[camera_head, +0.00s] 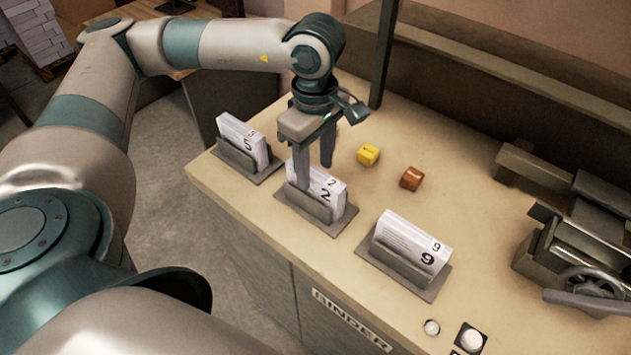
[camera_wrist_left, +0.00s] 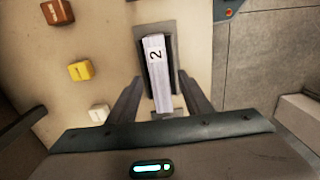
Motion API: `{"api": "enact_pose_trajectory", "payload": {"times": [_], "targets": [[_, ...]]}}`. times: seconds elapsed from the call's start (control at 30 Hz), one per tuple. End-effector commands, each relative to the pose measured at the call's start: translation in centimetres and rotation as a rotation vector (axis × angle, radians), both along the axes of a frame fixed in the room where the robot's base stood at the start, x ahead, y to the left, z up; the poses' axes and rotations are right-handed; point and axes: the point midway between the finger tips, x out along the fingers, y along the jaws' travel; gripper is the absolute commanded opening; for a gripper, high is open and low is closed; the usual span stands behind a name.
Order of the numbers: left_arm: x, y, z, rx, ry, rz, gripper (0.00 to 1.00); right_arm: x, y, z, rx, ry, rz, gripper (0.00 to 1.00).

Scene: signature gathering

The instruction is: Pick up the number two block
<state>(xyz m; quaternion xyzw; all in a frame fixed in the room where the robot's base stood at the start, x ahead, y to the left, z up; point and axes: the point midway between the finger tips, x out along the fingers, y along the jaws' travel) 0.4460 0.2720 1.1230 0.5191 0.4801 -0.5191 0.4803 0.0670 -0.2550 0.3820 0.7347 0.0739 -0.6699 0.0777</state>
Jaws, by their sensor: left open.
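The number two block (camera_head: 328,190) is a white stack of sheets marked 2, standing in a grey holder (camera_head: 318,217) on the beige counter. In the left wrist view the block (camera_wrist_left: 155,65) shows its top edge with the 2. My left gripper (camera_head: 315,176) is open and points down over the block. In the left wrist view its fingers (camera_wrist_left: 161,92) are on either side of the block, with gaps visible. One finger hides part of the block in the head view. My right gripper is not in view.
A number 5 stack (camera_head: 242,138) stands in a holder at left, a number 9 stack (camera_head: 410,243) at right. Small yellow (camera_head: 368,154) and orange (camera_head: 411,178) cubes lie behind. A white cube (camera_wrist_left: 99,113) shows in the wrist view. A binder machine (camera_head: 580,250) stands at right.

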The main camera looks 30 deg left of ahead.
Motion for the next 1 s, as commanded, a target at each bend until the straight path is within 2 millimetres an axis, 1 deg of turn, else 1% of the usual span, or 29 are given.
{"api": "enact_pose_trajectory", "payload": {"times": [0.03, 0.07, 0.1, 0.2, 0.3, 0.77, 0.87, 0.9, 0.97, 1.0], "targets": [[-0.1, 0.0, -0.1, 0.001, 0.005, 0.000, 0.45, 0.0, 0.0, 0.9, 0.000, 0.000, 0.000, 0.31], [-0.1, -0.1, -0.4, 0.001, 0.005, 0.000, 0.45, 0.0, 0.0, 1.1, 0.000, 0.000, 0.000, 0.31], [0.0, -0.1, -1.1, 0.000, 0.005, 0.001, 0.45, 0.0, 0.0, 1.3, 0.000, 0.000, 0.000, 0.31], [0.0, 0.0, -2.2, 0.000, 0.003, 0.002, 0.45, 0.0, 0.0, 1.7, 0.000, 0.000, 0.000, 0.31], [0.0, 0.0, -2.7, 0.001, 0.002, 0.001, 0.45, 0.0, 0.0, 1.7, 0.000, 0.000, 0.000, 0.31], [0.0, 0.0, -2.8, 0.000, 0.000, 0.000, 0.45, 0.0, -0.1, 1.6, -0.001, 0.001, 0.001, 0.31], [0.0, 0.0, -2.8, 0.000, 0.000, 0.000, 0.24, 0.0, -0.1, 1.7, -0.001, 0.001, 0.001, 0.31], [0.0, 0.0, -2.8, 0.000, 0.000, 0.000, 0.14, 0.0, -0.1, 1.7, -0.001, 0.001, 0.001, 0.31], [0.0, 0.0, -2.8, 0.000, 0.000, 0.000, 0.00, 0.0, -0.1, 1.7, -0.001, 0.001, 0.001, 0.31], [0.0, 0.0, -2.8, 0.000, 0.000, 0.000, 0.00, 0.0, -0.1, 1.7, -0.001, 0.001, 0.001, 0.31]]}}
